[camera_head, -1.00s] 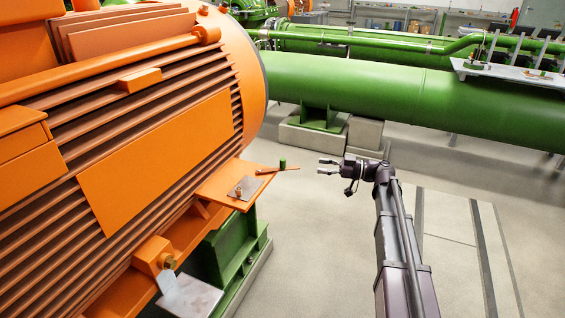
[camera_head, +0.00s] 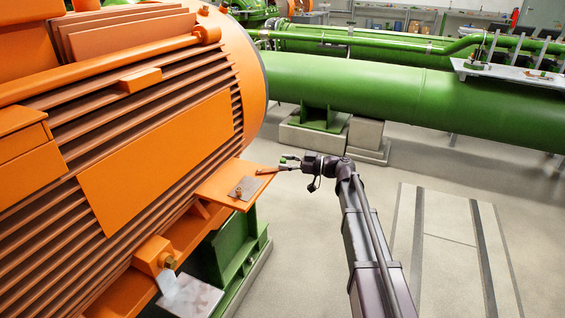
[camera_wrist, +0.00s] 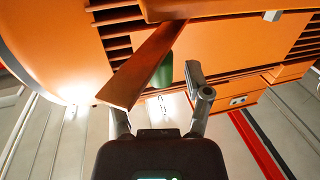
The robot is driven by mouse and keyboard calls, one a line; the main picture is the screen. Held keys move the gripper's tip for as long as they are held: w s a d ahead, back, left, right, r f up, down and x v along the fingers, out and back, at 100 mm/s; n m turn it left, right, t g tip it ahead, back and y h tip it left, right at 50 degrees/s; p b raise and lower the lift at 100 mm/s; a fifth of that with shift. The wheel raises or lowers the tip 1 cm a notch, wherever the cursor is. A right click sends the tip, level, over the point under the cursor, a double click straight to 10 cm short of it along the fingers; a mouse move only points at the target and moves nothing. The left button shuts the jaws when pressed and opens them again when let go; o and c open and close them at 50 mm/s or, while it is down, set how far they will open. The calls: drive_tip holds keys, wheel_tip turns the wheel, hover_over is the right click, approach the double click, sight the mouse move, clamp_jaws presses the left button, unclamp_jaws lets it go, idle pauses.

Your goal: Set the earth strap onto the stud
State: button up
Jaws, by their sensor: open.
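The earth strap (camera_head: 267,170) looks like a flat copper-brown bar. It lies at the outer edge of the orange shelf, with its end overhanging. In the wrist view the strap (camera_wrist: 145,68) runs obliquely past my left finger and hides part of it. A green cylinder (camera_wrist: 166,70) shows beside the strap, between my fingers; its top shows in the head view (camera_head: 283,160). My gripper (camera_head: 286,163) is at the strap's overhanging end, fingers apart; it also shows in the wrist view (camera_wrist: 157,88). I cannot tell whether it touches. The stud (camera_head: 239,192) stands on a grey plate on the shelf.
The orange shelf (camera_head: 215,188) juts from the large finned orange machine (camera_head: 150,140) on the left. A green support (camera_head: 232,245) stands below it. A big green pipe (camera_head: 400,90) runs behind. The floor to the right is clear.

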drive_tip(key=shift+a, duration=0.45)
clamp_jaws()
